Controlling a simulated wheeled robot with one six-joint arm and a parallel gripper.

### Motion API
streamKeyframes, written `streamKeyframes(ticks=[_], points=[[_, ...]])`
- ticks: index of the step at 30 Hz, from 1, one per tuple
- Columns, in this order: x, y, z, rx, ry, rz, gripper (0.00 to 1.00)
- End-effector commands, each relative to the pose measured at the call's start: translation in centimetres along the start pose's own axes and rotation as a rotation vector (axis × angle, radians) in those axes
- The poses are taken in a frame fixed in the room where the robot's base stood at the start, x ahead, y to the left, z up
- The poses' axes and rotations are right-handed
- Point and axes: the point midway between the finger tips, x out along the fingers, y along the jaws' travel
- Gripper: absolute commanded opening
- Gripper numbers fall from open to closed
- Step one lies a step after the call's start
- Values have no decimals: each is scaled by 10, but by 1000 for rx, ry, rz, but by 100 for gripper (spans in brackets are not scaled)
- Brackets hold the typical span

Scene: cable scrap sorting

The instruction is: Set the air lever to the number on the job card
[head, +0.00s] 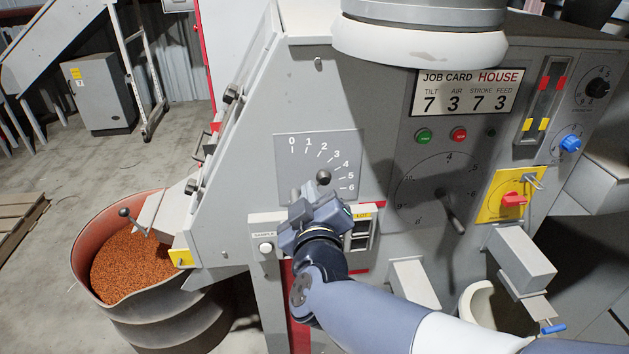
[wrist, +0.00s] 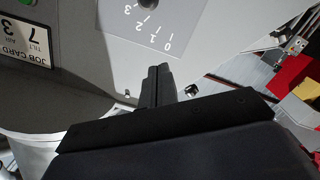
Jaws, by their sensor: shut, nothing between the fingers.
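The job card (head: 467,92) on the machine reads TILT 7, AIR 3, STROKE 7, FEED 3; part of it also shows in the wrist view (wrist: 27,42). A grey scale plate (head: 318,160) carries the numbers 0 to 6 in an arc; in the wrist view I see its 0 to 3 end (wrist: 160,28). A dark round knob (head: 324,177) shows in front of the plate, just above my gripper (head: 308,208). I cannot tell which number it marks; any name label is hidden. My gripper's fingers are shut and empty in the wrist view (wrist: 158,72), apart from the plate.
A round dial (head: 437,178) with a dark lever (head: 451,211) is to the right. Beyond are a red switch on yellow (head: 513,200) and a blue knob (head: 571,143). A barrel of orange granules (head: 160,323) stands lower left, with another ball-ended lever (head: 125,212) above it.

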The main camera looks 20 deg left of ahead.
Motion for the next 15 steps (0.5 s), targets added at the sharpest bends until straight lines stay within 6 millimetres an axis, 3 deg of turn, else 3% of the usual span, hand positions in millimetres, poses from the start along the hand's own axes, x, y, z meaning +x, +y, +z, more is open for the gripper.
streamKeyframes(ticks=[15], points=[[88, 1, 0, 2, -2, 0, 0]])
